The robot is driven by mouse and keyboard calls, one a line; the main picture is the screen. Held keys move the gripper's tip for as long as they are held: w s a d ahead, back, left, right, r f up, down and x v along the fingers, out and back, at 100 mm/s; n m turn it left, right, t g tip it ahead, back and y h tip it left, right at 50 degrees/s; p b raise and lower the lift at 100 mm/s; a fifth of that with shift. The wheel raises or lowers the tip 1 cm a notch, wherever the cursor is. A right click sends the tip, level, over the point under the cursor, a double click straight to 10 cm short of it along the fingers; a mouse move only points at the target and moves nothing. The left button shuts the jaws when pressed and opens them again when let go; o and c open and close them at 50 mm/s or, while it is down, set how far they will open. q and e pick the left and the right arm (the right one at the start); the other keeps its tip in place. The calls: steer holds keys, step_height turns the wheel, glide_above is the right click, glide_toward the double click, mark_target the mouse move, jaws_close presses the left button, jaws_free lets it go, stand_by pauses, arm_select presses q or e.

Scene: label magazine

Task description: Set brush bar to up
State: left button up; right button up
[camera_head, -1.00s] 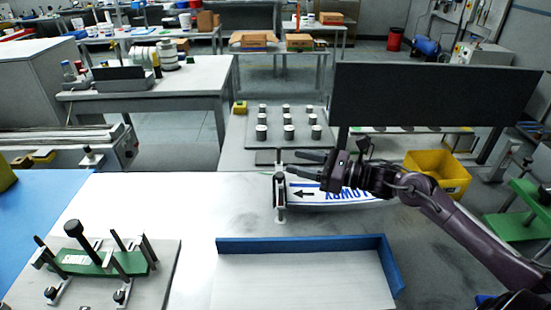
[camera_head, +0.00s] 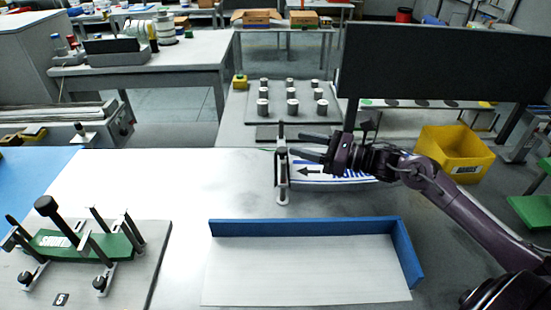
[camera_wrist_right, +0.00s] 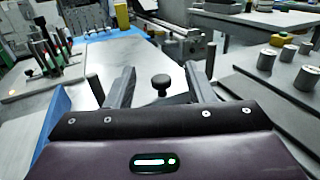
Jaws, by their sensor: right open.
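A slim upright post (camera_head: 282,172) with a dark upper part stands at the left end of a white and blue label stack (camera_head: 345,172) marked with a black arrow. I take this post assembly to be the brush bar; its exact setting is unclear. My right gripper (camera_head: 296,145) reaches in from the right, open, with its fingertips pointing left close to the post's upper part. In the right wrist view a black knob (camera_wrist_right: 160,83) shows between the open fingers (camera_wrist_right: 160,70). I cannot tell whether they touch it. My left gripper is out of view.
A blue-walled tray (camera_head: 310,227) lies in front on the table. A green fixture (camera_head: 75,243) with dark posts stands at the left. A dark panel (camera_head: 440,62) and a yellow bin (camera_head: 452,153) are behind my right arm. The tabletop left of the post is clear.

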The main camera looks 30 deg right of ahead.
mark_target(280, 148)
step_height(280, 148, down, 3)
steer(key=shift+f+b, duration=0.15)
steer(key=shift+b, duration=1)
steer(key=shift+w+a, duration=0.35)
steer(key=p+x, duration=0.1)
steer(key=x, duration=0.4)
steer(key=shift+w+a+p, duration=0.15)
steer(key=shift+w+p, duration=0.05)
steer(key=shift+p, duration=0.2)
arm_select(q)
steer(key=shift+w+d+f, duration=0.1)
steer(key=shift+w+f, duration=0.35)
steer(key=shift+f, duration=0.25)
arm_select(e)
steer(key=shift+w+a, duration=0.45)
steer(key=shift+c, duration=0.3)
jaws_close()
